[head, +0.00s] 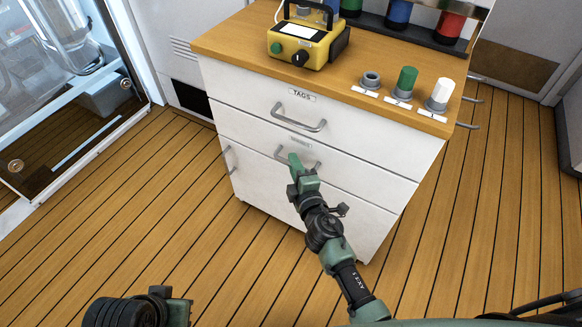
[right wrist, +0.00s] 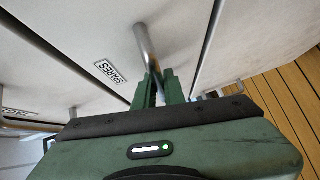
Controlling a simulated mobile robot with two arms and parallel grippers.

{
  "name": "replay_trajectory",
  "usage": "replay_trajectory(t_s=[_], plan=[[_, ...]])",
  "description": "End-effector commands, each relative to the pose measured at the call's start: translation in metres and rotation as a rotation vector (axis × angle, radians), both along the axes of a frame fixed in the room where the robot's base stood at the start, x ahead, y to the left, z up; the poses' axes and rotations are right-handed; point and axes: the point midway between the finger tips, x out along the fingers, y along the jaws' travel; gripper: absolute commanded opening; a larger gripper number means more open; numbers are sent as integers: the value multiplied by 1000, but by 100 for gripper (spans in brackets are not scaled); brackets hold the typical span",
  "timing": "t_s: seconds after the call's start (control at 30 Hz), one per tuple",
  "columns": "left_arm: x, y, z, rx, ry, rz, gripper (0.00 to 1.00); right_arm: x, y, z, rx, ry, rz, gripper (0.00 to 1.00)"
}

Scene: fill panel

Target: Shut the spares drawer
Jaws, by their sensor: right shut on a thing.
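The spares drawer (head: 355,172) is the white drawer below the one labelled TAGS in the cabinet. Its front looks about level with the fronts around it; a small gap is hard to rule out. Its SPARES label shows clearly in the right wrist view (right wrist: 111,73). Its metal bar handle (right wrist: 145,43) runs in between my right gripper's fingers. My right gripper (head: 297,163) is shut on this handle, and its green fingers hide part of the bar. The fingers also show in the right wrist view (right wrist: 159,86).
The TAGS drawer (head: 240,104) is above and a deeper front (head: 260,188) is below. The wooden cabinet top (head: 235,42) holds a yellow device (head: 300,42) and several coloured cylinders. A glass-sided case (head: 70,90) stands left. The plank floor in front is clear.

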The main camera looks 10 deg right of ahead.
Motion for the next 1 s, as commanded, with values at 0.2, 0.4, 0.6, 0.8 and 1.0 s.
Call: replay_trajectory(t_s=[0.2, 0.4, 0.6, 0.8, 1.0], plan=[[0, 0, 0, 0, 0, 0, 0, 1, -3, 1, -3, -2, -8, 32], [0, 0, 0, 0, 0, 0, 0, 1, -2, 1, -2, -2, -6, 32], [0, 0, 1, 0, 0, 0, 0, -5, -3, 2, -2, -2, -5, 32], [0, 0, 4, 0, 0, 0, 0, -36, -7, 5, -2, 1, -6, 32], [0, 0, 4, 0, 0, 0, 0, -65, -11, 9, -2, 0, -7, 32]])
